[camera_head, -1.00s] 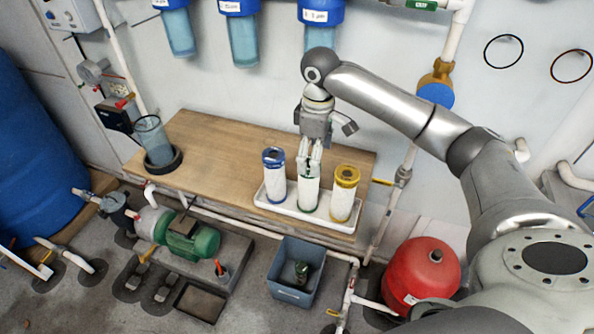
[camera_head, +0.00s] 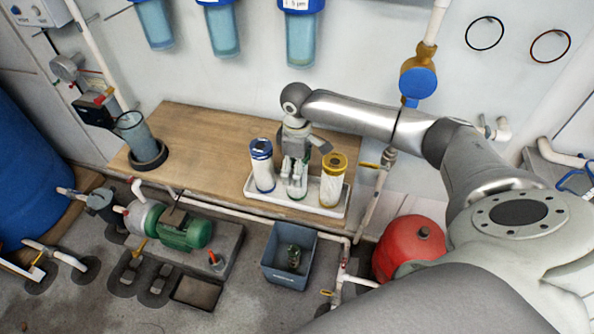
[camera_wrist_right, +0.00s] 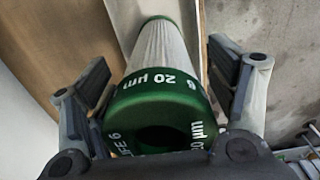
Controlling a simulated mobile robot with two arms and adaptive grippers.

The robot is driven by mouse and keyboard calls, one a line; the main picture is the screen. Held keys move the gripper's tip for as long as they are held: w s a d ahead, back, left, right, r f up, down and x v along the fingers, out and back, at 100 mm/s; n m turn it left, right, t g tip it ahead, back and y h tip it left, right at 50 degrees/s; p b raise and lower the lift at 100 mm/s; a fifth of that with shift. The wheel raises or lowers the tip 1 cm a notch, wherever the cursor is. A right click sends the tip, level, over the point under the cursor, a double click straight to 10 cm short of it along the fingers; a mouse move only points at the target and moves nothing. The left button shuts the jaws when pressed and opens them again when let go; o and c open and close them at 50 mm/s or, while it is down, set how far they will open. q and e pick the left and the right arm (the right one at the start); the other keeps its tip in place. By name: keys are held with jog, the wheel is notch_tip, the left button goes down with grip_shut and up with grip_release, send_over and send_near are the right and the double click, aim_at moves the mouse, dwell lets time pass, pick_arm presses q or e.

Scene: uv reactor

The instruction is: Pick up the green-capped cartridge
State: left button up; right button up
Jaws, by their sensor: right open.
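The green-capped cartridge (camera_wrist_right: 165,105) has a white pleated body and a green ring cap marked "20 µm". In the head view it (camera_head: 297,188) stands in the middle of a white tray (camera_head: 268,203), its top hidden by my right gripper (camera_head: 294,176). In the right wrist view, the fingers of my right gripper (camera_wrist_right: 160,95) are open on either side of the cap, with the cap between them. A gap shows at the right finger; whether the left finger touches I cannot tell. My left gripper is out of view.
A blue-capped cartridge (camera_head: 263,172) stands left of it and a yellow-capped cartridge (camera_head: 331,185) right of it on the tray, both close. A grey bin (camera_head: 272,271) stands below on the floor.

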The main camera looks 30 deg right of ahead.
jog(key=shift+f, duration=0.2)
jog(key=shift+c, duration=1.1)
jog(key=c, duration=0.7)
jog(key=shift+r, duration=0.2)
